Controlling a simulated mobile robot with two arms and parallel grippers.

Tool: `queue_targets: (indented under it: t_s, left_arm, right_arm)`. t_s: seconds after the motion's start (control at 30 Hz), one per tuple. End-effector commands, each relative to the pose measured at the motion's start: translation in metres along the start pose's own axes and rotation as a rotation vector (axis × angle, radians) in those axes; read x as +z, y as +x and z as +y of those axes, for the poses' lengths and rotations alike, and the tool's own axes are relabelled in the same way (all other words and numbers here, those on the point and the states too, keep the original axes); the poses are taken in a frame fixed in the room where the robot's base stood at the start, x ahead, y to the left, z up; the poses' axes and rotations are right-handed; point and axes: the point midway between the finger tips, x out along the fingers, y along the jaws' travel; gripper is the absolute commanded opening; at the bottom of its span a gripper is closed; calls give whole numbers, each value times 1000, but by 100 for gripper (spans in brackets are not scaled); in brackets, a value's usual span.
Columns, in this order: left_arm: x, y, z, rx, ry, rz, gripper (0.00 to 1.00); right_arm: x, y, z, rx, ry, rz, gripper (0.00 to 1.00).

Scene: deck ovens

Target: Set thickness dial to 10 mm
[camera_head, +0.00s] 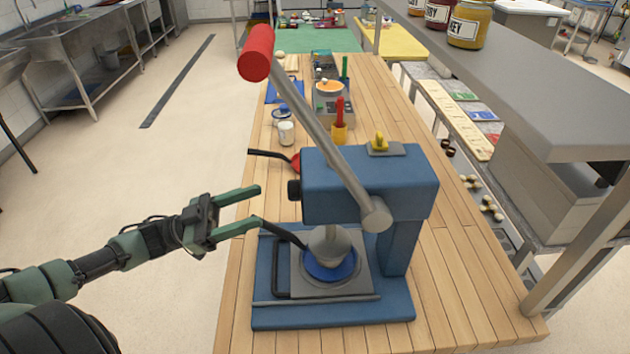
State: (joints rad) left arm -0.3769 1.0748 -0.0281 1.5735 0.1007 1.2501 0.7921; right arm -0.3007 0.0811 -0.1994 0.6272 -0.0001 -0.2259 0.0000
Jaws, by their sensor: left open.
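A blue press (370,185) with a long red-handled lever (300,110) stands on the wooden table. A black round knob (294,190) sticks out of the left side of its head. A yellow knob (380,142) stands on a grey plate on top of the head. I cannot tell which of these is the thickness dial, and no marks or numbers are readable. My left gripper (259,206) is open and empty. In the picture it is left of the black knob and slightly lower, with a gap between them. My right gripper is not in view.
A dark handle (280,233) slants toward the press base (330,310), close to my lower finger. A red spoon-like tool (294,161), a white jar (286,133) and a yellow cup (339,134) lie behind. A grey shelf (530,90) is at right. Left of the table is open floor.

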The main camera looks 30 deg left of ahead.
Motion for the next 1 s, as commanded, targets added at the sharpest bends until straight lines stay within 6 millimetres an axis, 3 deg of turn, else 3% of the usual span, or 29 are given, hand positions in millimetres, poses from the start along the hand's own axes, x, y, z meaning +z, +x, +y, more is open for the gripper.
queue_targets:
  t_s: [0.1,0.5,0.9,1.0]
  left_arm:
    - [-9,10,2,20,-4,11,57]
    - [-9,70,3,19,-3,12,57]
    - [-6,79,3,18,-4,9,57]
    - [-6,78,3,18,-4,9,32]
  right_arm:
    - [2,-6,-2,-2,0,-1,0]
    - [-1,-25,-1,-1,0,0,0]
    - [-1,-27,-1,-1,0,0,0]
    - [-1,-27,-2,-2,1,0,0]
